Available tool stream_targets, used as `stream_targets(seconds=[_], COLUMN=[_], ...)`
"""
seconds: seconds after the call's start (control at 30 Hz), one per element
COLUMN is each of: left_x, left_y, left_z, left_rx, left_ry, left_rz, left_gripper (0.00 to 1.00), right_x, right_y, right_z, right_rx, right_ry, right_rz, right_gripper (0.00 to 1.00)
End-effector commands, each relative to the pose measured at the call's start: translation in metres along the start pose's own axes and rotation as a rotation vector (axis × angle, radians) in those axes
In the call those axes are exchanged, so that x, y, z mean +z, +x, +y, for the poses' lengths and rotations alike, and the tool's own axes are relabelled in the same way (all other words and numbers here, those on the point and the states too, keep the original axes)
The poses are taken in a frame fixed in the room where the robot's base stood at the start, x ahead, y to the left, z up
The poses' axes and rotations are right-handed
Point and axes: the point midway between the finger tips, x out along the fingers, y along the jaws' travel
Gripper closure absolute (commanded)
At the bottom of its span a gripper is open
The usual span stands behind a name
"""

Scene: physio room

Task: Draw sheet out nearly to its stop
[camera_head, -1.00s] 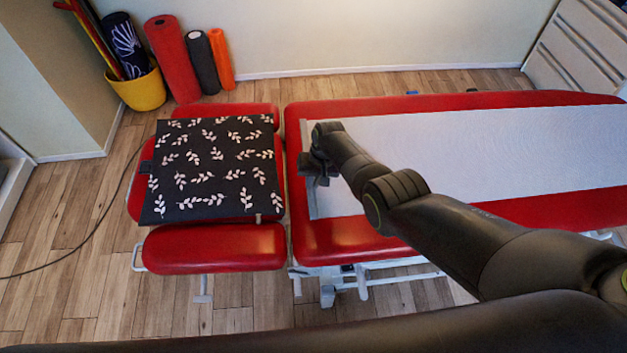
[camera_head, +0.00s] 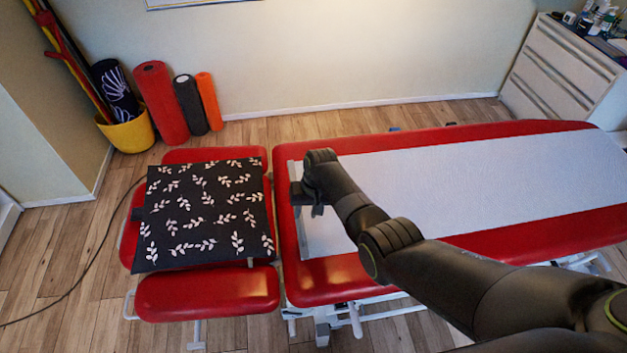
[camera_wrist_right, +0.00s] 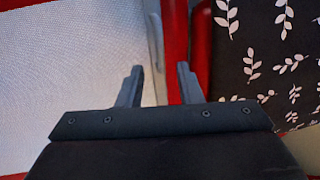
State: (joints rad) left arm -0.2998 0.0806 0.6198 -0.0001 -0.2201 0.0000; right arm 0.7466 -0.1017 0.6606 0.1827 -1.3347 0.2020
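A white sheet (camera_head: 470,180) lies flat along the red treatment table, with a pale bar (camera_head: 303,243) across its left end, close to the table's left edge. My right gripper (camera_head: 306,203) is above this bar, and the arm hides part of the sheet. In the right wrist view my right gripper (camera_wrist_right: 161,84) has its fingers apart, with the pale bar (camera_wrist_right: 154,40) showing between and beyond them. I cannot tell how high the fingers are above the bar. The sheet (camera_wrist_right: 70,80) shows left of the fingers. My left gripper is out of view.
A red headrest section (camera_head: 208,293) with a dark leaf-patterned cloth (camera_head: 205,213) stands left of the table (camera_head: 330,280), across a narrow gap. Foam rollers (camera_head: 160,100) and a yellow bucket (camera_head: 130,132) stand by the wall. A drawer cabinet (camera_head: 560,70) stands at back right.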

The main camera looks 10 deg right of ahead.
Motion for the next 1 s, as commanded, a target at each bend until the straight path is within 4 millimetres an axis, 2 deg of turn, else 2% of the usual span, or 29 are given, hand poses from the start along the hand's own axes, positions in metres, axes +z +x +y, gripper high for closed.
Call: stream_targets(seconds=[0.03,0.2,0.6,0.8,1.0], left_x=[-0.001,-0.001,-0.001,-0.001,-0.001], left_y=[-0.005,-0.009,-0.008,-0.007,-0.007], left_z=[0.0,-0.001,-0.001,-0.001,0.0], left_rx=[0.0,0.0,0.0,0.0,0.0], left_ry=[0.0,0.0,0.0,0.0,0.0], left_rz=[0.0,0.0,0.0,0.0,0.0], left_gripper=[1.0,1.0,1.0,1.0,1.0], right_x=[0.0,0.0,-0.001,0.0,0.0], right_y=[-0.01,-0.036,-0.098,-0.114,-0.117], right_z=[0.0,0.0,0.0,0.0,0.0], right_rx=[-0.001,-0.001,0.0,-0.001,-0.001], right_ry=[0.001,0.0,0.0,0.0,0.0], right_rz=[0.003,0.003,0.003,0.0,0.0], right_gripper=[0.67,0.67,0.67,0.67,0.67])
